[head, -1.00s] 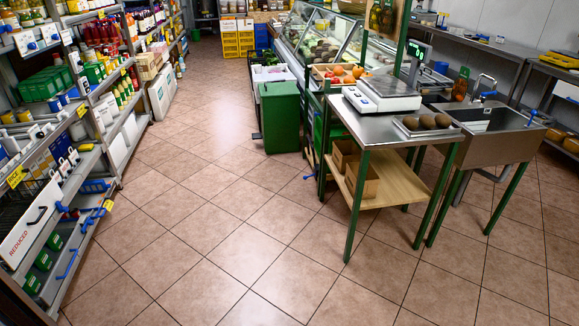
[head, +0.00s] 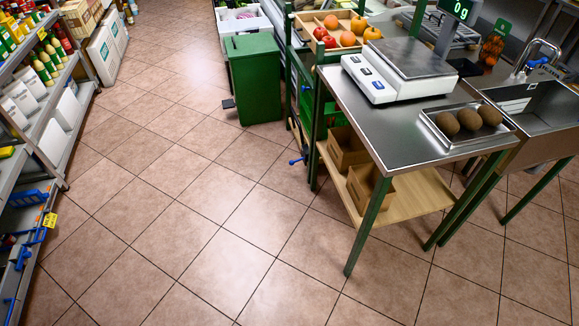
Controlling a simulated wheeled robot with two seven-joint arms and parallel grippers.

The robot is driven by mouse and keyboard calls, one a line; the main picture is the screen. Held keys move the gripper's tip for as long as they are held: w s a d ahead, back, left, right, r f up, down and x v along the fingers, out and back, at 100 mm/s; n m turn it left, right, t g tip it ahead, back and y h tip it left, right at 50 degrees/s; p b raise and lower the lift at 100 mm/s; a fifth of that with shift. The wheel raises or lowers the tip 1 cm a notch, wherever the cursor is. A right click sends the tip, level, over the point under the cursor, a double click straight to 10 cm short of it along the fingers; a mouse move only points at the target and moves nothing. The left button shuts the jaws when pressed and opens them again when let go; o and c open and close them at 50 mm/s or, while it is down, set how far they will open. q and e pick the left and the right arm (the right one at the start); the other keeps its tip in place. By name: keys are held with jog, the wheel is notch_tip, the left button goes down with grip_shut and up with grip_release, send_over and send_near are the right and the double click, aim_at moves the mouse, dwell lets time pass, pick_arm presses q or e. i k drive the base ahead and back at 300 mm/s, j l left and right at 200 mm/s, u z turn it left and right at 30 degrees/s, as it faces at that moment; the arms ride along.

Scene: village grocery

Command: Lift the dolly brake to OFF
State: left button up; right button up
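A small blue lever (head: 298,161) sticks out low near the floor, at the left side of the steel table. The dolly itself is mostly hidden under and behind the crates. Neither of my grippers is in view.
A steel table (head: 400,139) with a scale (head: 397,72) and a tray of brown round fruit stands at right. A green bin (head: 254,80) stands behind the lever. Shelving (head: 52,160) lines the left. The tiled floor (head: 185,215) between is clear.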

aim_at(291, 162)
jog(key=i+j+z, duration=0.25)
jog(key=i+j, duration=0.45)
jog(key=i, duration=0.25)
jog(key=i+j+z, duration=0.25)
jog(key=i+j, duration=0.6)
jog(key=i+j+z, duration=0.25)
jog(key=i+j, duration=0.6)
jog(key=j, duration=0.15)
